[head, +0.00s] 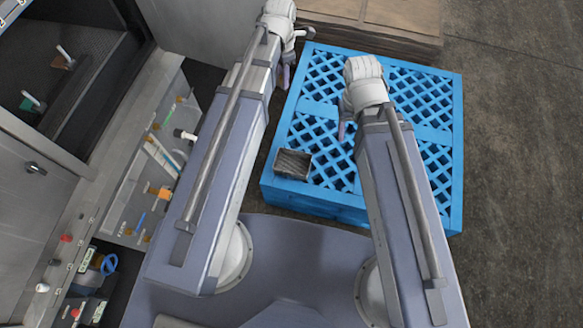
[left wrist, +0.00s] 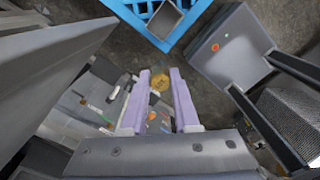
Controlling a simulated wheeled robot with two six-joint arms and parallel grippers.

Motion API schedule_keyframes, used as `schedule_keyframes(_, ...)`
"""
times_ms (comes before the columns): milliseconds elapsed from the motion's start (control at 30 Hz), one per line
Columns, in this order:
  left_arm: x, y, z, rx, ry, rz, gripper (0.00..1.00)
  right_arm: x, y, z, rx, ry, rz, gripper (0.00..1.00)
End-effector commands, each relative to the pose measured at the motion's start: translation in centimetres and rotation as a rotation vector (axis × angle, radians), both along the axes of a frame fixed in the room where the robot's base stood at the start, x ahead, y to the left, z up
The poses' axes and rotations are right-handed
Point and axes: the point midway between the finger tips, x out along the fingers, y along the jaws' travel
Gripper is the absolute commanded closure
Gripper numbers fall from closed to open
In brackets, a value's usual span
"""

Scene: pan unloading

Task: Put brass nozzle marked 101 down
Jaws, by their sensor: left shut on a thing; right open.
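My left gripper (head: 284,76) is above the far left edge of the blue pallet in the head view. A mark on the nozzle is too small to read for sure. In the head view the nozzle is hidden by the gripper and arm. My right gripper (head: 342,130) is open over the middle of the pallet, with no thing seen in it.
The blue lattice pallet (head: 408,130) carries a small grey open box (head: 293,163) near its front left corner. A brown stack of boards (head: 385,20) lies behind it. A grey cabinet with tools (head: 150,165) stands at left. Bare floor (head: 515,130) is at right.

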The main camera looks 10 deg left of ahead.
Motion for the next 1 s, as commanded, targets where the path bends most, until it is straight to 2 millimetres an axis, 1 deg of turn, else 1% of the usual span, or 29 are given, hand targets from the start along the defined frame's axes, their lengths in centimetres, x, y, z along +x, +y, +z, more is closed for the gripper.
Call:
schedule_keyframes(33,0.0,0.0,-2.2,0.0,0.0,0.0,1.0,0.0,0.0,-2.2,0.0,0.0,0.0,0.41)
schedule_keyframes(167,0.0,0.1,-5.7,0.0,0.0,0.0,1.0,0.0,0.0,-5.7,-0.001,0.0,0.001,0.41)
schedule_keyframes(300,0.0,0.2,-10.1,0.0,0.0,0.0,1.0,0.0,0.0,-10.1,-0.001,-0.001,0.002,0.41)
schedule_keyframes(867,0.0,0.4,-26.9,0.0,0.0,0.0,1.0,0.1,0.0,-26.9,-0.003,-0.002,0.007,0.41)
schedule_keyframes(1000,0.0,0.5,-31.1,0.0,0.0,0.0,1.0,0.1,0.0,-31.1,-0.003,-0.002,0.008,0.41)
